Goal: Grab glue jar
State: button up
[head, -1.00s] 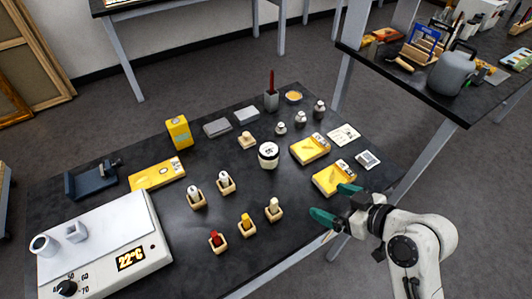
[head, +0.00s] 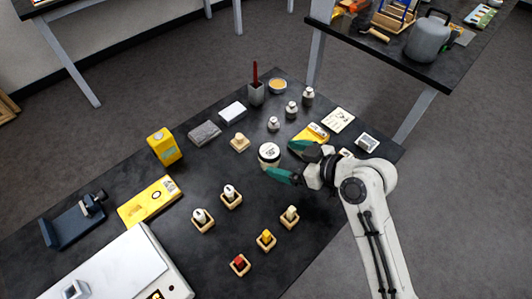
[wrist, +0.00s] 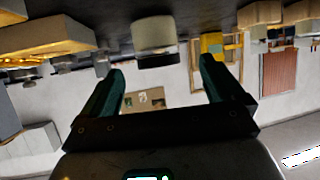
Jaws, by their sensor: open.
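The glue jar appears to be the round white jar with a dark band and a printed lid (head: 269,153), standing upright near the middle of the black table. In the wrist view, which looks upside down, a pale jar (wrist: 154,36) shows ahead of the fingertips, between them sideways. My gripper (head: 280,159) is open and empty, its teal fingers pointing at the jar from the right. It also shows in the wrist view (wrist: 161,68), with a gap between its fingers. I cannot tell whether a fingertip touches the jar.
Small bottles in wooden holders (head: 231,196) stand in front and left of the jar. A wooden-based stamp (head: 239,142) is close behind left. Metal weights (head: 291,109) stand behind. Bare table lies left of the jar.

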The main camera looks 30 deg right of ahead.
aim_at(264, 151)
jog(key=x, duration=0.2)
jog(key=shift+w+a+f, duration=0.1)
jog(key=shift+w+a, duration=0.05)
jog(key=shift+w, duration=0.15)
jog(key=x, duration=0.1)
jog(key=p+x, duration=0.1)
jog(key=x, duration=0.2)
jog(key=shift+w+r, duration=0.15)
jog(key=shift+r, duration=0.15)
jog(key=shift+w+a+f+p, duration=0.2)
jog(key=shift+w+f+p, duration=0.1)
jog(key=shift+w+f, duration=0.15)
jog(key=shift+c, duration=0.2)
jog(key=shift+r, duration=0.1)
jog(key=c, duration=1.1)
jog(key=shift+c, duration=0.2)
